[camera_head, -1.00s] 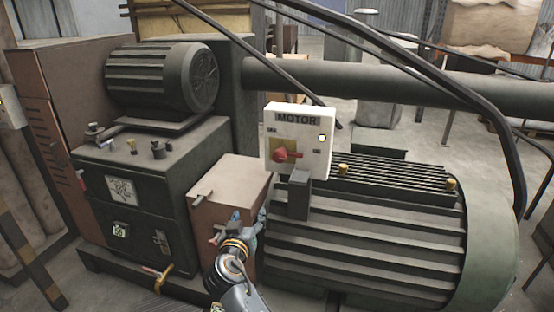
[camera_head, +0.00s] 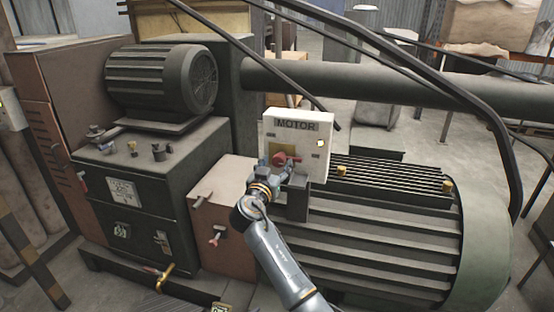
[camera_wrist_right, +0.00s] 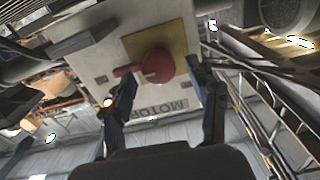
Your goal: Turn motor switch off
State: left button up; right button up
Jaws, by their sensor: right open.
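The white motor box (camera_head: 310,150) with the word MOTOR stands on a dark post in front of the ribbed motor. Its red rotary switch (camera_head: 282,158) sits on a yellow plate, and a small lamp (camera_head: 320,143) glows at its upper right. My right gripper (camera_head: 272,168) is in front of the box, just left of and below the switch, and hides part of the plate. In the right wrist view the red switch (camera_wrist_right: 156,67) lies beyond and between the two spread fingers of the open gripper (camera_wrist_right: 163,95). Contact cannot be told. My left gripper is not in view.
The large ribbed motor (camera_head: 380,240) stands right of and below the box. A pinkish box (camera_head: 225,200) and a dark cabinet (camera_head: 150,200) stand to the left. Dark hoses (camera_head: 440,85) and a thick pipe (camera_head: 400,90) pass behind and above.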

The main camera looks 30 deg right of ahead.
jog(key=shift+w+d, duration=0.45)
jog(key=shift+d, duration=0.1)
jog(key=c, duration=1.2)
jog(key=shift+o, duration=0.2)
